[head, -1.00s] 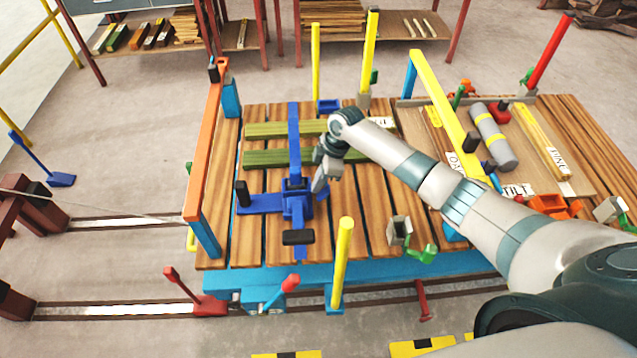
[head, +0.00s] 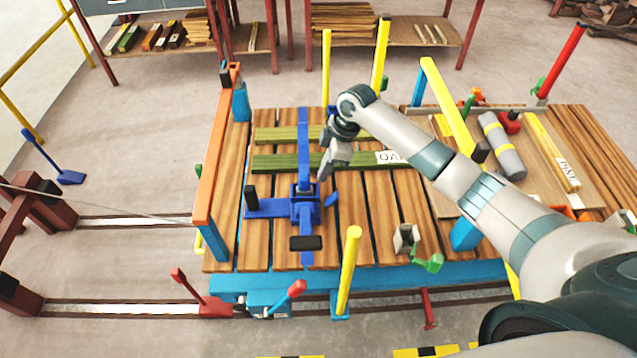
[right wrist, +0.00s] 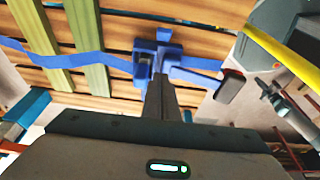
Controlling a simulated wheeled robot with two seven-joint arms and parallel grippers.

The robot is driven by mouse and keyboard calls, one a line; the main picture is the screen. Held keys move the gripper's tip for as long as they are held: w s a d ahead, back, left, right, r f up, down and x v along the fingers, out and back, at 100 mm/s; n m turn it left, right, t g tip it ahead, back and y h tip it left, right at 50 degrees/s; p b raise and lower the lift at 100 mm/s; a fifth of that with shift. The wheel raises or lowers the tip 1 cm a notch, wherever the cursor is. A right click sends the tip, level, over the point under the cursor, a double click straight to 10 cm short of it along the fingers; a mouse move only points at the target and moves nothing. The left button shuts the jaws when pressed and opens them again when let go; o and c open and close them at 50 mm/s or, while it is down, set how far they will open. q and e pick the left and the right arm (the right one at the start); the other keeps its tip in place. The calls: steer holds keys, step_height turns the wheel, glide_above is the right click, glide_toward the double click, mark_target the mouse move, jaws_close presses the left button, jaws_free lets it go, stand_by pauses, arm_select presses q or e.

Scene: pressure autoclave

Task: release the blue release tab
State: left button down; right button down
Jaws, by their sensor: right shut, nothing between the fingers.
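My right gripper (head: 325,171) is shut and empty, just above and behind the tab in the head view, with a small gap in the picture. In the right wrist view its fingers (right wrist: 159,80) overlap the carriage; contact there cannot be told. My left gripper is not in view.
An orange rail (head: 210,145) rises left of the carriage. A black-handled lever (head: 306,243) lies in front of it. Yellow posts (head: 348,270) stand at the front and back edges. A grey cylinder (head: 502,146) and marked boards lie on the right. Bare slats lie right of the carriage.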

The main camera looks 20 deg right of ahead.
steer(key=shift+b+v, duration=0.3)
steer(key=shift+v, duration=1.35)
steer(key=shift+d, duration=0.1)
